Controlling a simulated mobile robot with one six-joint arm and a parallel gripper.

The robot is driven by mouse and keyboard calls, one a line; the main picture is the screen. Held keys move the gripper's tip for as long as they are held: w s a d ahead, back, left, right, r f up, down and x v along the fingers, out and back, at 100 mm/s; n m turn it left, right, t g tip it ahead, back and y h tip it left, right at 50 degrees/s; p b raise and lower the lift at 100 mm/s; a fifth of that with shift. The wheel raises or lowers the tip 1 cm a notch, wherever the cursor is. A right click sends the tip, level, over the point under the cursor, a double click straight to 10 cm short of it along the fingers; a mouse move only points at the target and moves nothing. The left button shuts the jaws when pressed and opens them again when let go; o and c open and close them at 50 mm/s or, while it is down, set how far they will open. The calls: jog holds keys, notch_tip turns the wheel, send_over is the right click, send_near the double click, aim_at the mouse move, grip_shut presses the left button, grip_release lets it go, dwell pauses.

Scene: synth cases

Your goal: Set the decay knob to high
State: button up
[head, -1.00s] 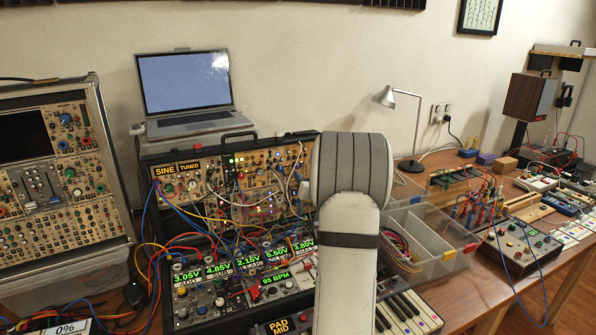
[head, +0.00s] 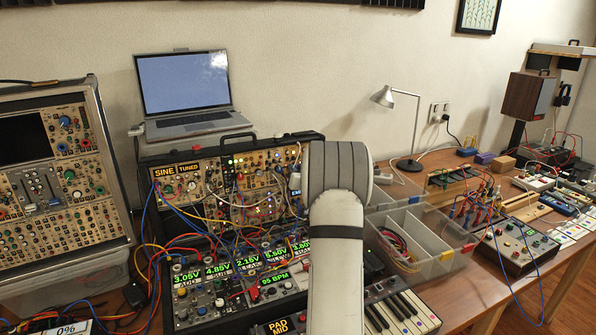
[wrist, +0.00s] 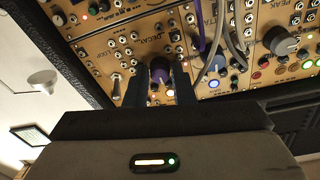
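My gripper (wrist: 159,78) has one dark finger on each side of this knob. The fingers stand apart, and a small lit spot shows between the knob and the right finger. I cannot make out any contact. The knob's pointer and scale are not readable. In the head view my arm hides the gripper and the decay knob.
Patch cables (wrist: 213,45) hang just right of the knob. A large grey knob (wrist: 281,41) sits further right. In the head view, a laptop (head: 185,85) stands behind the synth case (head: 215,143), and clear bins (head: 440,240) stand right of my arm.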

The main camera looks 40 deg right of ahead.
grip_shut()
jog(key=shift+m, duration=0.4)
jog(key=m+p, duration=0.1)
jog(key=m, duration=0.3)
jog(key=m+g+p, duration=0.1)
jog(key=m+p, duration=0.1)
jog(key=m, duration=0.2)
jog(key=m+p, duration=0.2)
jog(key=m, duration=0.2)
jog(key=shift+a+r+m+h, duration=0.1)
jog(key=shift+r+m+h, duration=0.2)
jog(key=shift+r, duration=0.1)
jog(key=m+p, duration=0.2)
jog(key=m, duration=0.1)
jog(key=shift+g, duration=0.4)
jog(key=shift+f+m+p, duration=0.1)
jog(key=shift+m+p, duration=0.8)
jog(key=shift+p, duration=0.05)
jog(key=shift+m, duration=0.3)
